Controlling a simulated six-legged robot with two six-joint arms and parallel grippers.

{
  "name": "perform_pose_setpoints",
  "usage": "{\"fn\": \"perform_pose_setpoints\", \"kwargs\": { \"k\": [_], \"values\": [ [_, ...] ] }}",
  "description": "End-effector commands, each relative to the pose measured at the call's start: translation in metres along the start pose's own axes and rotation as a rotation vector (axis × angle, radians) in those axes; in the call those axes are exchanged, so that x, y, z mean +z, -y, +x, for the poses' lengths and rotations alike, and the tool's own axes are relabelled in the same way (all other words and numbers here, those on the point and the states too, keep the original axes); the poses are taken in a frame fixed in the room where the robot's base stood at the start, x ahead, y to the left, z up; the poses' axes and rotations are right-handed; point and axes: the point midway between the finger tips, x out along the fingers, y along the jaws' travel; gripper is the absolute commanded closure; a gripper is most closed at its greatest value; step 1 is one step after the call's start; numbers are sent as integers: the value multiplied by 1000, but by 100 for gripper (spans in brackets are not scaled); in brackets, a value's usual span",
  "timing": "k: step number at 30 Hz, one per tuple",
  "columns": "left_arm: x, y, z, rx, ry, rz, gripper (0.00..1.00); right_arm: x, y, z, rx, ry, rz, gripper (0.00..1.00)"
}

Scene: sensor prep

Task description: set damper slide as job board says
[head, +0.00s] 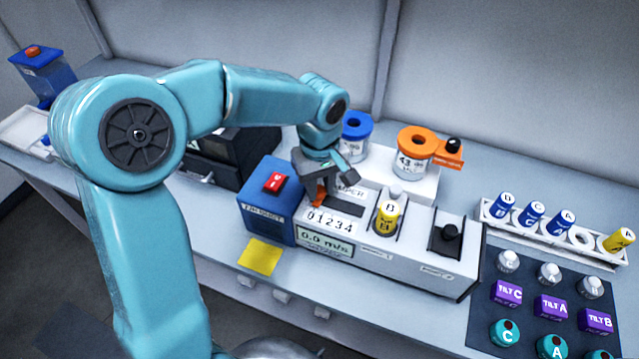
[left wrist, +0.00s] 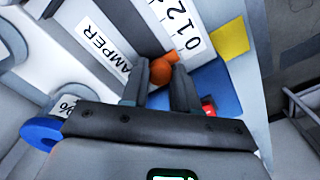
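The damper slide's orange knob (head: 318,193) stands near the 0 end of the white scale marked 0 1 2 3 4 (head: 331,222). The word DAMPER is partly covered by my gripper in the head view. My left gripper (head: 326,180) is down at the knob. In the left wrist view the orange knob (left wrist: 161,72) sits between the two fingertips of my left gripper (left wrist: 161,78), which look closed on its sides. The display (head: 325,242) reads 0.0 m/s. No job board can be made out. My right gripper is out of view.
A blue box with a red switch (head: 274,183) stands left of the scale. Blue (head: 355,125) and orange-lidded (head: 412,150) jars stand behind. A yellow note (head: 260,257) lies in front.

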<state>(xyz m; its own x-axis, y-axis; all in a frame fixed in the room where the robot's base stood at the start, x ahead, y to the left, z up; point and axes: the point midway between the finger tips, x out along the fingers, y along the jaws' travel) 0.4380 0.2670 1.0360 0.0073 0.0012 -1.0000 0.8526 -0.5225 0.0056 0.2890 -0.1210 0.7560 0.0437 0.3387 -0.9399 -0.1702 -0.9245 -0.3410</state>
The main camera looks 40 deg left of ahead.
Motion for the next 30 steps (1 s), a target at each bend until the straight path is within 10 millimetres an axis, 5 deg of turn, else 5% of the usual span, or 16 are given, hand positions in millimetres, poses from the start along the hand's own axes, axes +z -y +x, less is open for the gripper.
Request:
{"fn": "perform_pose_setpoints", "kwargs": {
  "k": [6, 18, 28, 29, 30],
  "values": [
    [4, -2, 0, -5, 3, 2, 100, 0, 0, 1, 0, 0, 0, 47],
    [57, -56, 0, -3, 2, 3, 100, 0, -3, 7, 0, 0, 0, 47],
    [61, -59, 0, -2, 3, -1, 100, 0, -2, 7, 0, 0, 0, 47],
    [61, -59, 0, -2, 3, 0, 68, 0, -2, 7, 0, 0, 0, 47],
    [61, -60, 0, -1, 3, 0, 55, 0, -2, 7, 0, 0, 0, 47]
  ]
}}
